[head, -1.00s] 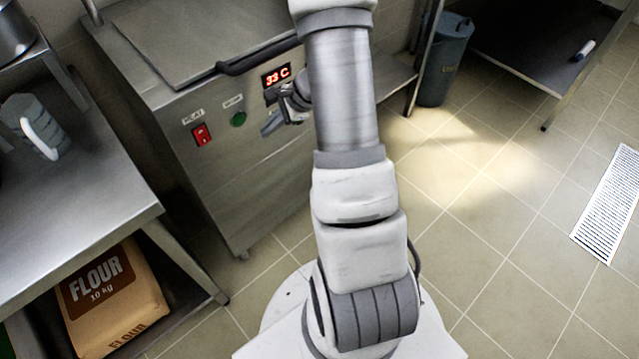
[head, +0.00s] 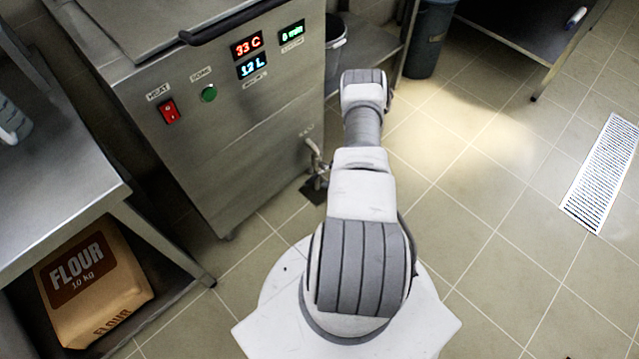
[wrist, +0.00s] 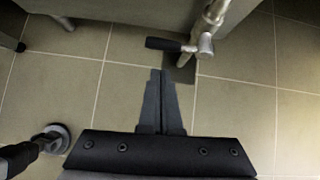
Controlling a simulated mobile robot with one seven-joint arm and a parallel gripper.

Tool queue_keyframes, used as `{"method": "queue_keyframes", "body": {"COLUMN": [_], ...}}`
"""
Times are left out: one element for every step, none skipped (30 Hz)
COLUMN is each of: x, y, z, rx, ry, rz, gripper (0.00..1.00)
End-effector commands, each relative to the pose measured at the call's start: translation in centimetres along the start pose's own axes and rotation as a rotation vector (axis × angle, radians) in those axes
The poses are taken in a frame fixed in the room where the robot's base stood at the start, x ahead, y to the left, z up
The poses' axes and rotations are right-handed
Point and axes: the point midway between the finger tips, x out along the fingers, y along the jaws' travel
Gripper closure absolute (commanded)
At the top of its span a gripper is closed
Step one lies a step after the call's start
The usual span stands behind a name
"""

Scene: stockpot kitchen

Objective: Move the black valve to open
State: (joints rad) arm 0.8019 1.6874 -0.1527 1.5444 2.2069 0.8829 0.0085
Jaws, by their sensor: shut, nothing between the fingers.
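The black valve handle (wrist: 164,44) shows in the wrist view. It points left from a metal pivot on the pipe (wrist: 214,14) and lies crosswise to that pipe. In the head view the valve pipe (head: 314,152) comes out low on the steel cabinet's front; I cannot make out the black handle there. My gripper (wrist: 161,72) is shut and empty, its fingertips just below the handle in the wrist view. I cannot tell if they touch. My arm hides the gripper in the head view.
The steel cabinet (head: 222,140) has a red switch (head: 169,111), a green button (head: 209,93) and lit displays (head: 247,46). A dark floor drain (head: 314,191) lies below the pipe. A flour sack (head: 92,283) sits under the left table. Open tiled floor lies right.

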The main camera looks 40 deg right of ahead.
Motion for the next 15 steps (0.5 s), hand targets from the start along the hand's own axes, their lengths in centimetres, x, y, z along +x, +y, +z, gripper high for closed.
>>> {"method": "queue_keyframes", "body": {"x": [0.4,0.5,0.7,0.8,0.9,1.1,1.4,1.6,2.1,2.5,3.1,3.8,4.4,5.1,6.0], "y": [0.2,0.2,0.3,0.3,0.3,0.3,0.3,0.3,0.3,0.3,0.3,0.3,0.3,0.3,0.3], "z": [-1.2,-1.6,-2.1,-2.3,-2.5,-2.7,-2.8,-2.9,-2.9,-2.9,-2.9,-3.0,-3.0,-3.0,-3.1], "rx": [0.022,0.031,0.041,0.047,0.050,0.053,0.054,0.055,0.054,0.053,0.052,0.052,0.052,0.051,0.051], "ry": [0.003,0.004,0.005,0.006,0.006,0.006,0.006,0.007,0.007,0.007,0.007,0.007,0.006,0.006,0.006], "rz": [-0.010,-0.016,-0.022,-0.026,-0.029,-0.031,-0.031,-0.031,-0.031,-0.030,-0.030,-0.030,-0.030,-0.030,-0.030], "gripper": [1.00,1.00,1.00,1.00,1.00,1.00,1.00,1.00,1.00,1.00,1.00,1.00,1.00,1.00,1.00]}}
